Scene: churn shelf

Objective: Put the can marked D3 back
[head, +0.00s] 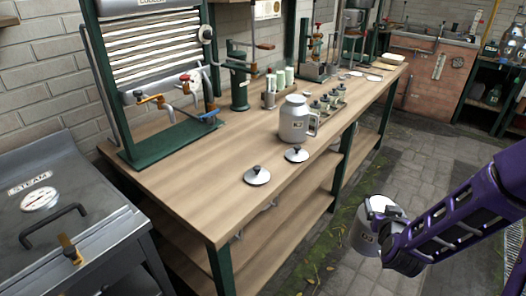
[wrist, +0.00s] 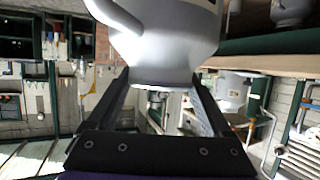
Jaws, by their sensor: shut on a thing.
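My gripper (head: 384,236) is shut on a grey metal can (head: 364,238) with a small label, held in the air over the paving right of the bench. The label is too small to read in the head view. In the wrist view the same can (wrist: 165,50) fills the upper middle, its handle at the upper left, with my fingers (wrist: 158,80) on both sides of its narrower part. A second grey can (head: 294,122) with a handle and a label stands upright on the wooden bench (head: 200,195); its mark cannot be read.
Two loose lids with black knobs (head: 257,176) (head: 296,154) lie on the bench. A rack of small jars (head: 326,104) and a press frame (head: 172,138) stand farther back. The bench's front left is clear; lower shelves (head: 278,225) run beneath. A steam unit (head: 75,215) stands left.

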